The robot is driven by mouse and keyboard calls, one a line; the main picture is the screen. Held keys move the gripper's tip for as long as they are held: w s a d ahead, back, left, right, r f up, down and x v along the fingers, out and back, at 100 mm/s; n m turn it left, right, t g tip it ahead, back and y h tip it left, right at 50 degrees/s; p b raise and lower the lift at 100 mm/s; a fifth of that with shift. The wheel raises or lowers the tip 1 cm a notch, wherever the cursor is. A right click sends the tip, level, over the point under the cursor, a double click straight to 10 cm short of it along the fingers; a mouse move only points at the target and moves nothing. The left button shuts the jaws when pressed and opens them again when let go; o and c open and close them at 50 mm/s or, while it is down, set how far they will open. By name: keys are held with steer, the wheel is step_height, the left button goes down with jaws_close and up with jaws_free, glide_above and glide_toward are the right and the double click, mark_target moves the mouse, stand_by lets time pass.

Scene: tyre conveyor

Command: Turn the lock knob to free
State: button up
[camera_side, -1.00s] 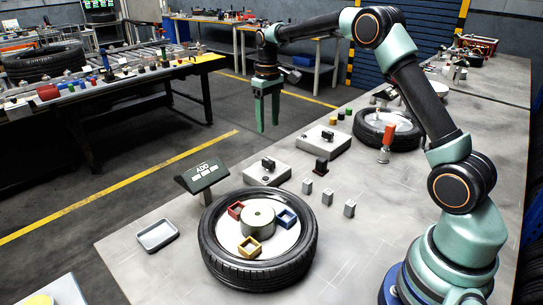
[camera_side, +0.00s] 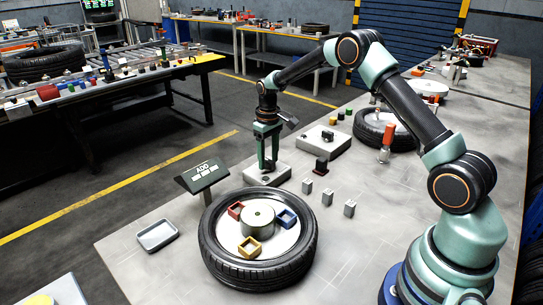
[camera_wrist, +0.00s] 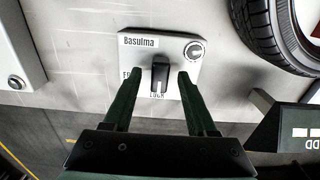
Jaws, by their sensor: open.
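The lock knob (camera_wrist: 160,75) is a black bar knob on a light grey box (camera_wrist: 191,77) labelled "Basulma". In the wrist view its white mark points toward the word LOCK, and a partly hidden label beginning with F shows at its left. My gripper (camera_wrist: 158,75) is open, with one green finger on each side of the knob and a gap on both sides. In the side view my gripper (camera_side: 267,167) points down over the same box (camera_side: 283,177), and its fingers hide most of the knob.
A second box with a black knob (camera_side: 327,136) stands just behind. A tyre (camera_side: 212,257) with coloured trays lies in front, and the ADD sign (camera_side: 202,177) stands at the left. Small grey blocks (camera_side: 327,196) stand to the right.

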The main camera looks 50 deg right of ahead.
jaws_close()
steer(key=shift+m, duration=0.4)
steer(key=m, duration=0.2)
steer(key=shift+m, duration=0.4)
steer(key=m, duration=0.3)
steer(key=shift+m, duration=0.3)
steer(key=m, duration=0.6)
steer(key=shift+r, duration=0.1)
steer(key=shift+m, duration=0.4)
